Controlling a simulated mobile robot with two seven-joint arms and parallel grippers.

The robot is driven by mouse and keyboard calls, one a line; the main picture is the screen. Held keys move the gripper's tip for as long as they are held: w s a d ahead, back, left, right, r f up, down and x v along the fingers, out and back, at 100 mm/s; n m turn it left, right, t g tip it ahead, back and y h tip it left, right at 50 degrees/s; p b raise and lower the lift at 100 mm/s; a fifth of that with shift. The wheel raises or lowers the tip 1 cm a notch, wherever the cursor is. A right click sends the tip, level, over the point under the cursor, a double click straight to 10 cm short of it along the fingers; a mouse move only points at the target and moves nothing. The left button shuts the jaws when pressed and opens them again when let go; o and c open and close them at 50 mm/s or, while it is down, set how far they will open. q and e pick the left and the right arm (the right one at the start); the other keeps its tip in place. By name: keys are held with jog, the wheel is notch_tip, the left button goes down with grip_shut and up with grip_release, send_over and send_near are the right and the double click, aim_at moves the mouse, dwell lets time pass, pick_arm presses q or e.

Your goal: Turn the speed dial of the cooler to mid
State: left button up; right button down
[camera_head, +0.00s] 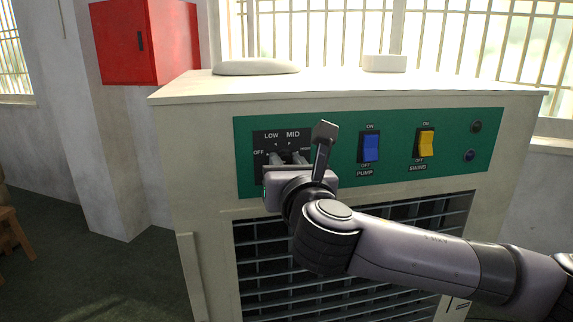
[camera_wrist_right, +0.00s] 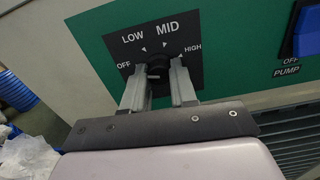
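The cooler (camera_head: 200,170) is a cream box with a green control panel (camera_head: 340,140). Its speed dial is a black knob (camera_wrist_right: 157,68) on a black plate marked OFF, LOW, MID and HIGH, seen in the right wrist view. My right gripper (camera_wrist_right: 158,80) is at the dial, one grey finger on each side of the knob, with a gap between them. Whether both fingers press on it cannot be told. In the head view the right gripper (camera_head: 287,158) covers most of the knob. The dial's pointer setting is unclear. My left gripper is out of view.
Right of the dial are a blue PUMP switch (camera_head: 371,148) and a yellow SWING switch (camera_head: 426,144). A slatted grille (camera_head: 262,262) lies below the panel. A red box (camera_head: 145,42) hangs on the wall at left. Blue items (camera_wrist_right: 14,90) show at the wrist view's left edge.

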jog(key=shift+f+m, duration=0.1)
jog(key=shift+m, duration=0.2)
jog(key=shift+a+m, duration=0.1)
jog(key=shift+m, duration=9.4)
jog(key=c, duration=0.9)
grip_release()
jog(key=shift+s, duration=0.1)
jog(key=shift+b+v, duration=0.75)
jog(key=shift+v, duration=2.8)
